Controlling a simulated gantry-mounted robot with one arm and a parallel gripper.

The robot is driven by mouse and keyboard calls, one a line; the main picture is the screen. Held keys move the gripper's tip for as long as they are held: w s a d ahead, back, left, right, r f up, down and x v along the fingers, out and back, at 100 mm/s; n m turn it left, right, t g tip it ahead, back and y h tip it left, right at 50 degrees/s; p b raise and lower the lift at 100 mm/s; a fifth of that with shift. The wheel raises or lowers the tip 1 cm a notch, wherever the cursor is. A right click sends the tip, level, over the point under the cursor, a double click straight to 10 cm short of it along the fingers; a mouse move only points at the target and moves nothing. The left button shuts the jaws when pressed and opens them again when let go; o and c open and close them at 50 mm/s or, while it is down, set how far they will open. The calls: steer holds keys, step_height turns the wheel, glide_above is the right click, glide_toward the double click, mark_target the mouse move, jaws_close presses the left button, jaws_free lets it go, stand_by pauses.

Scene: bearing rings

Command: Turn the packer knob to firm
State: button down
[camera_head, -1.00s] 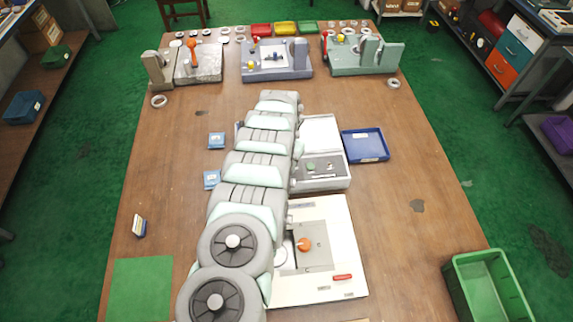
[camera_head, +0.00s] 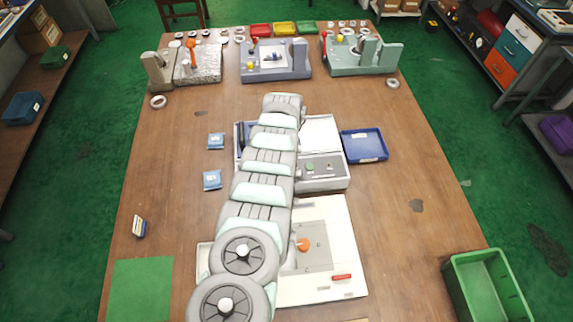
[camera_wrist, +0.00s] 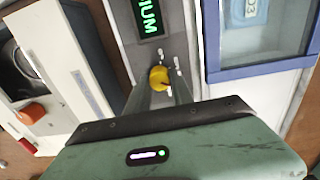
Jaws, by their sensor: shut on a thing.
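The packer knob (camera_wrist: 158,77) is yellow and sits on a grey panel in the wrist view. Small white marks lie around it, above and to its right. My gripper (camera_wrist: 162,86) is shut on the knob, with a finger on either side. Beside the knob, a dark display (camera_wrist: 148,15) shows green letters ending in "IUM"; the rest is cut off. In the head view the packer (camera_head: 320,172) stands mid-table, partly behind my arm, which hides the knob and my gripper tips.
A white machine (camera_head: 335,225) with an orange knob (camera_head: 303,244) stands nearer, beside my arm. A blue tray (camera_head: 364,146) lies right of the packer. Blue packets (camera_head: 212,180) lie to the left. A green crate (camera_head: 488,285) is at the lower right.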

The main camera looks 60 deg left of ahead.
steer(key=m, duration=0.4)
steer(key=shift+m, duration=0.3)
steer(key=shift+d+m+b, duration=0.1)
steer(key=shift+m+b, duration=0.2)
steer(key=shift+m, duration=1.5)
steer(key=c, duration=1.1)
jaws_free()
steer(key=shift+r, duration=0.15)
step_height(320, 180, up, 11)
steer(key=shift+w+f+b, duration=0.2)
steer(key=shift+b, duration=0.1)
